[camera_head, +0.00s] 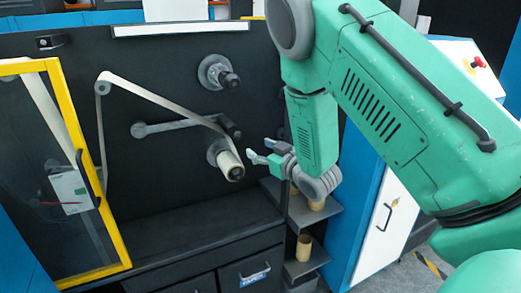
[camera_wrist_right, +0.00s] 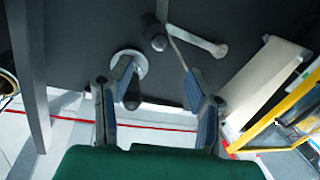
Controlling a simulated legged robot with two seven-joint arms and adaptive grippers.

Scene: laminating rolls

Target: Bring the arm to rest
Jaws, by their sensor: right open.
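My right gripper (camera_head: 259,150) is open, with no object seen between its fingers. In the head view it is just right of the lower spindle's pale roll (camera_head: 229,163), on the black machine panel (camera_head: 160,60). I cannot tell whether it touches the roll. In the right wrist view both fingers of the gripper (camera_wrist_right: 147,80) are spread apart. A dark spindle with a round flange (camera_wrist_right: 128,66) shows between them, apparently beyond the fingers. My left gripper is not in view.
A bare upper spindle (camera_head: 222,75) sticks out of the panel. A pale web (camera_head: 150,97) runs from the left roller to the lower roll. A yellow-framed door (camera_head: 75,140) stands at left. Cardboard cores (camera_head: 304,247) stand on shelves (camera_head: 300,268) below the gripper.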

